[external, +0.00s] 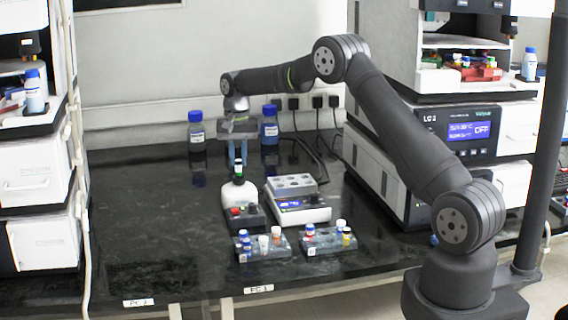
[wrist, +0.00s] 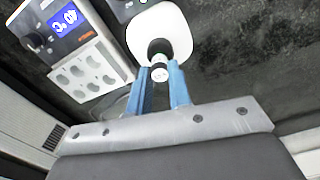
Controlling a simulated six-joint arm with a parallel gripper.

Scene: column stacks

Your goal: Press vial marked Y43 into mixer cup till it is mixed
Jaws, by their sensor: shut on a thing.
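My gripper (external: 238,163) has two blue fingers pointing down and is shut on a white-capped vial (external: 238,169). In the wrist view the vial's cap (wrist: 160,73) sits between the fingertips (wrist: 159,81), and its marking is too small to read. The vial is upright over the mixer's dark cup (external: 238,180). In the wrist view the dark cup (wrist: 158,47) is right at the vial; I cannot tell how far the vial is pressed in. The mixer (external: 236,200) has a white rounded body and a dark front with a red button.
A heater block with a blue display (external: 300,205) stands right of the mixer. Two racks (external: 280,252) (external: 342,251) of several vials stand in front. Blue-capped bottles (external: 196,131) (external: 270,125) stand behind. The bench at left (external: 150,220) is clear.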

